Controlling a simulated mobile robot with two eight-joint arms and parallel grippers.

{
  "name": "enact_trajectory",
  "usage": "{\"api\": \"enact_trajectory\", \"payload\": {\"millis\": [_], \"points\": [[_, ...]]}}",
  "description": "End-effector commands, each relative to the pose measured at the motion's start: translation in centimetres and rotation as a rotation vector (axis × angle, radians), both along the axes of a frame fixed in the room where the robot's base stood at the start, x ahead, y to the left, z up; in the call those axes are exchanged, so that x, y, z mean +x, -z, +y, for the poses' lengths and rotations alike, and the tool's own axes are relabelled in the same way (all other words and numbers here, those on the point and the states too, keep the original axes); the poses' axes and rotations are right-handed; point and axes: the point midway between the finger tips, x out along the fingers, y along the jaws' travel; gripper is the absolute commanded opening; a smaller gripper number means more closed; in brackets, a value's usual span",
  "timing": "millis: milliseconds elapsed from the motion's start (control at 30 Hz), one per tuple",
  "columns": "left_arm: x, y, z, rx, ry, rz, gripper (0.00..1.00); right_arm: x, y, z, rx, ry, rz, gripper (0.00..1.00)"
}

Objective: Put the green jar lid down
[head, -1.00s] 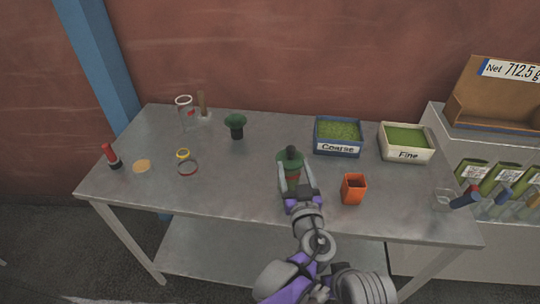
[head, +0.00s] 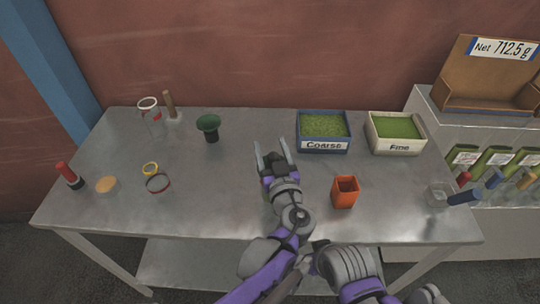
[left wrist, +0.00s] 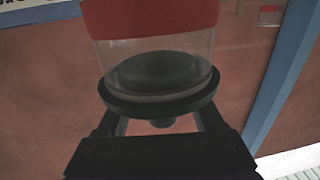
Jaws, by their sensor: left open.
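My left gripper (head: 272,150) is open over the middle of the table, pointing toward the back wall. In the left wrist view a dark, disc-shaped green jar lid (left wrist: 160,107) with a small knob lies between the two fingers. It sits against a clear jar with a red band (left wrist: 150,18); that view looks upside down. In the head view only a dark shape shows between the fingers, and jar and lid cannot be made out there. My right gripper is not in view.
A dark green funnel-like piece (head: 208,128) stands left of the gripper. The Coarse tray (head: 323,146) and Fine tray (head: 398,148) are at the back right. An orange cup (head: 345,193) stands at the right. A clear glass (head: 151,118) stands back left.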

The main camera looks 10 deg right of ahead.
Motion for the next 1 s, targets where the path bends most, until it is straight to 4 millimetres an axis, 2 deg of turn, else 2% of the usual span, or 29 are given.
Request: {"api": "enact_trajectory", "payload": {"millis": [200,233,600,1000], "points": [[-0.03,-0.03,0.02,0.0,0.0,0.0,0.69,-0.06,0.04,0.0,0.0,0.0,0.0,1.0],[-0.03,-0.03,0.02,0.0,0.0,0.0,0.65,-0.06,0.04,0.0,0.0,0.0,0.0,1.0],[-0.02,-0.02,0.03,0.0,0.0,0.0,0.0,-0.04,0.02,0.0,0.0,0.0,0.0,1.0],[0.13,-0.58,0.03,0.001,-0.001,-0.001,0.0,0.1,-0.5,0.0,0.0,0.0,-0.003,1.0]]}}
